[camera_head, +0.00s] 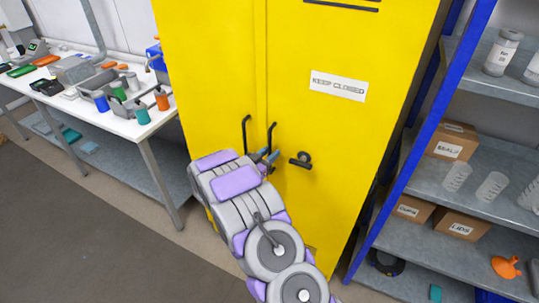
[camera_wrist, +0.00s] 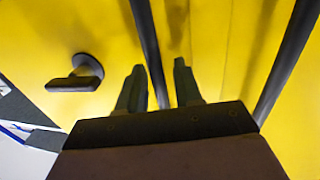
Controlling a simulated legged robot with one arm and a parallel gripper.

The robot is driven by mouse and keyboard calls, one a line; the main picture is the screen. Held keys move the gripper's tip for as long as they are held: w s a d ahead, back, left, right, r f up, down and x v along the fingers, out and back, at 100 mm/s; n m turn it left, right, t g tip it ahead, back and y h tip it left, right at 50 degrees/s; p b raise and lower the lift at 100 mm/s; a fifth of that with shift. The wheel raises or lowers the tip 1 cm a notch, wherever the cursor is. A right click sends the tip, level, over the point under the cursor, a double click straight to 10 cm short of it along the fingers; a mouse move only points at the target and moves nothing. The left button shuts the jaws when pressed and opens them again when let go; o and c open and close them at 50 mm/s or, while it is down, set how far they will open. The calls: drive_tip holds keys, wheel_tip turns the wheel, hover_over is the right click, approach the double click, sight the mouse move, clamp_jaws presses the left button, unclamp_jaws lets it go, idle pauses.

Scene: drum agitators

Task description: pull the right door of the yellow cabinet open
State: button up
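The yellow cabinet (camera_head: 215,60) stands in front of me with its doors looking shut. Its right door (camera_head: 340,130) carries a "KEEP CLOSED" label, a black upright handle (camera_head: 271,133) near the seam and a dark turn-knob (camera_head: 301,160). The left door's black handle (camera_head: 246,130) is just left of the seam. In the wrist view, my gripper (camera_wrist: 157,75) is open. The right door's handle (camera_wrist: 147,35) runs down between its two fingers, with a gap to the right finger. The knob (camera_wrist: 80,75) is at the left there. My arm hides the handles' lower ends in the head view.
A white workbench (camera_head: 130,125) with tools and bottles stands left of the cabinet. A blue-framed shelf (camera_head: 420,140) with boxes and jars stands close on the right. Grey floor (camera_head: 90,230) is clear at the lower left.

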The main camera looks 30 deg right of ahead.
drive_tip(key=shift+d, duration=0.1)
drive_tip(key=shift+c, duration=0.2)
clamp_jaws()
idle(0.4)
